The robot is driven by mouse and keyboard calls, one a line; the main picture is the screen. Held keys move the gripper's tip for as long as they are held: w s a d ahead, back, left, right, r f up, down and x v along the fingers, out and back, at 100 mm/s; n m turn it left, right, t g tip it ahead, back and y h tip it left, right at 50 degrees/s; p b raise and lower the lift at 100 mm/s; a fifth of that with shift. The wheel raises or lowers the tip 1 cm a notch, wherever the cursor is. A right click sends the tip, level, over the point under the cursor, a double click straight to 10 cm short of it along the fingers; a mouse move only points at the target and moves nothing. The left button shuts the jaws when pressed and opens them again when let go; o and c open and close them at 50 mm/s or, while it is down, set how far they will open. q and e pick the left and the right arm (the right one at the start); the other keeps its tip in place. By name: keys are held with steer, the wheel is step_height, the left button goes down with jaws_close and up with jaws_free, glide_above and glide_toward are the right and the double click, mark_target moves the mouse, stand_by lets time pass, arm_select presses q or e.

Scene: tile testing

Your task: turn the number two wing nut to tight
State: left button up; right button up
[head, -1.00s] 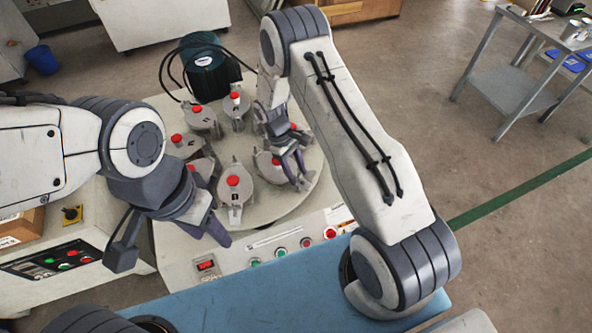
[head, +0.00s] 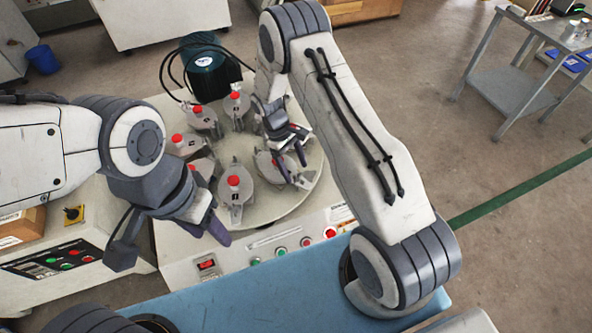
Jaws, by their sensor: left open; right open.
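Several grey metal jars with red knobs on top stand in a ring on the round turntable (head: 262,215). The front jar (head: 236,192) has a small dark number label that is too small to read surely. My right gripper (head: 294,168) is open, its fingers pointing down over the jar at the right of the ring (head: 264,166). The fingers and wrist hide that jar's top, and I cannot tell whether they touch it. I cannot tell which jar is number two. My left gripper (head: 172,242) is open and empty at the turntable's front left.
A control box (head: 60,258) is at left.

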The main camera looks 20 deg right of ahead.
steer(key=p+v, duration=0.1)
steer(key=v, duration=0.7)
steer(key=shift+r+p, duration=0.25)
steer(key=shift+p, duration=0.15)
steer(key=shift+a+r, duration=0.1)
steer(key=s+a+r+t+y, duration=0.1)
steer(key=s+a+r, duration=0.4)
steer(key=r, duration=0.3)
steer(key=s+a+r+t, duration=0.2)
steer(key=s+a+r, duration=0.35)
steer(key=r, duration=0.25)
steer(key=s+a+r+n+t+y, duration=0.1)
steer(key=s+r, duration=0.2)
steer(key=s, duration=0.6)
steer(key=s+r+y, duration=0.1)
steer(key=s+r, duration=0.1)
steer(key=s, duration=0.6)
step_height(320, 180, up, 27)
steer(key=p, duration=2.7)
